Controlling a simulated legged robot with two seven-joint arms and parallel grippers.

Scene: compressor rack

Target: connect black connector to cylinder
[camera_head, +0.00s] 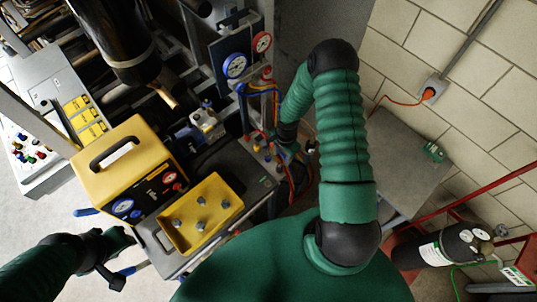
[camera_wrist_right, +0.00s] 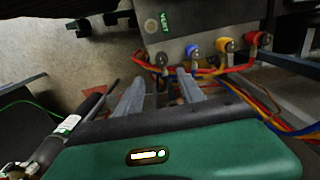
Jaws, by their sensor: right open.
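My right gripper (camera_head: 290,150) hangs beside the rack, largely hidden by its own arm in the head view. In the right wrist view its two grey fingers (camera_wrist_right: 160,92) are apart with nothing held between them. A dark connector (camera_wrist_right: 162,62) sits at the left end of a row of fittings, just beyond the gap between the fingers. A dark cylinder (camera_head: 450,245) with a white label and gauges lies at lower right in the head view. A labelled cylinder (camera_wrist_right: 65,130) also shows at lower left in the wrist view. My left gripper (camera_head: 118,258) is at lower left; its jaws are unclear.
Blue (camera_wrist_right: 192,50), yellow (camera_wrist_right: 225,45) and red (camera_wrist_right: 252,39) fittings with hoses stand beside the dark connector. A yellow machine (camera_head: 125,175) and yellow tray (camera_head: 225,192) rest on the cart. A grey table (camera_head: 395,150) stands by the wall. A red rail (camera_head: 470,195) runs above the cylinder.

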